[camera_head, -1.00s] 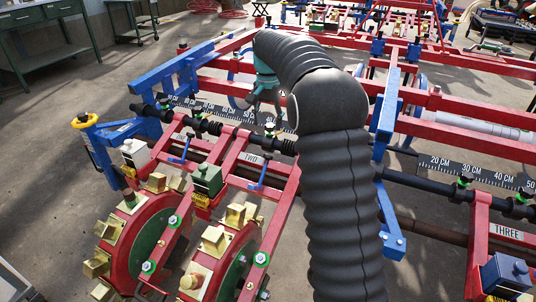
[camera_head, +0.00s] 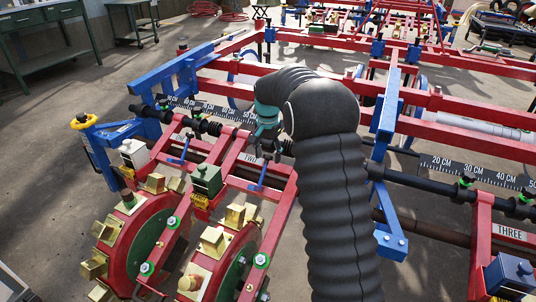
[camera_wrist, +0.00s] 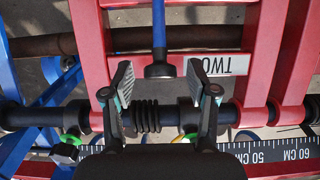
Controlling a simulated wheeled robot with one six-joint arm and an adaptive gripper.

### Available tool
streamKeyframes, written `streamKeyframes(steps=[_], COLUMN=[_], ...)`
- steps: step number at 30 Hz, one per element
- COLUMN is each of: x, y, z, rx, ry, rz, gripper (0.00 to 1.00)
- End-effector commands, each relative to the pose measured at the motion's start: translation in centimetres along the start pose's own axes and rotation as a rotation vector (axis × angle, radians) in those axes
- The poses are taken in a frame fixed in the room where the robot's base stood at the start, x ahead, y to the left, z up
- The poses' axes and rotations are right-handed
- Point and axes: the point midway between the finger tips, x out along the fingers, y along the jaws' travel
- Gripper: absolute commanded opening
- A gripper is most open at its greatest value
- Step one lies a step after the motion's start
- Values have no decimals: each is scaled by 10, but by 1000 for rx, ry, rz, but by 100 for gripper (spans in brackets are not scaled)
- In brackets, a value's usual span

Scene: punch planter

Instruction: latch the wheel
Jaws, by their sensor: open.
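Two red punch wheels with brass blocks on their rims show in the head view, the left one (camera_head: 152,218) and the second one (camera_head: 228,262). The second hangs on the red frame marked TWO (camera_wrist: 219,65). A blue lever (camera_wrist: 159,28) stands on that frame, and shows in the head view too (camera_head: 263,176). In the wrist view its dark end lies between my open fingers (camera_wrist: 160,72), with space on both sides. My gripper is empty, over the black bar (camera_wrist: 237,114) with its ribbed sleeve. Depth between the fingers and lever is hard to tell.
A ruler (camera_wrist: 270,153) runs along the bar. A white box (camera_head: 134,152) and a dark green box (camera_head: 206,178) sit on the wheel frames. Blue beams (camera_head: 388,105) and red rails (camera_head: 470,139) surround the arm. Bare floor (camera_head: 50,150) lies at the left.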

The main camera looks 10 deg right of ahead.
Motion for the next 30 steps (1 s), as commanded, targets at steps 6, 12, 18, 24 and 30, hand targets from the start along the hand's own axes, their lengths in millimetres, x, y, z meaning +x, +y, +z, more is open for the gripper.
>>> streamKeyframes(steps=[6,12,18,24,30], x=[0,0,0,0,-5], y=[0,0,0,-1,-3], z=[0,0,0,4,12], rx=[0,0,0,-2,-4], ry=[0,-1,1,35,139], rz=[0,0,1,0,-1], gripper=[48,0,0,0,0])
